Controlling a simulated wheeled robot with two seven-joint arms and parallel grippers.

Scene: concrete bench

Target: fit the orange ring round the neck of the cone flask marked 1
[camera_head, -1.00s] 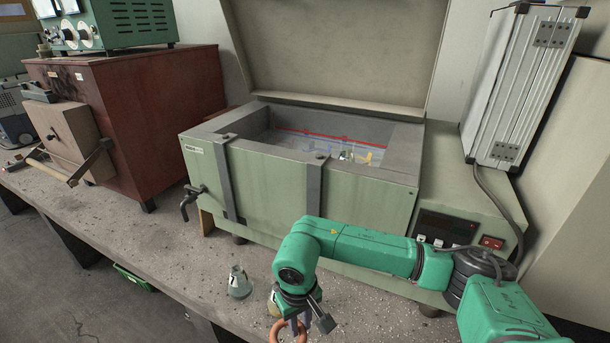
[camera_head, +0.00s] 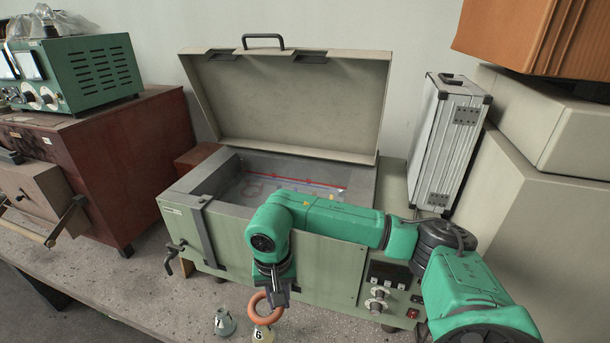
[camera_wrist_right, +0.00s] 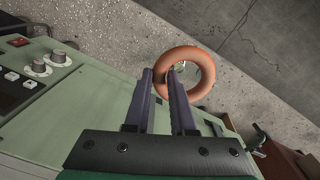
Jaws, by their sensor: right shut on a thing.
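The orange ring (camera_head: 252,304) is gripped at its edge by my right gripper (camera_head: 272,291), above the bench. In the right wrist view the ring (camera_wrist_right: 207,72) sits at the tips of my nearly closed right gripper (camera_wrist_right: 160,74), and part of something small and pale shows at its opening. A small grey-green cone flask (camera_head: 224,323) stands on the bench, left of the ring; its mark looks like 1 or 7. A yellowish cone flask (camera_head: 262,334) marked 6 is just below the ring in the picture, partly hidden by it. My left gripper is not in view.
A green bath (camera_head: 225,245) with its lid raised stands behind my right arm, its knobs at the right front. A red-brown cabinet (camera_head: 120,160) is at the left, a silver case (camera_head: 448,145) at the right. Bare bench (camera_head: 150,290) lies left of the flasks.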

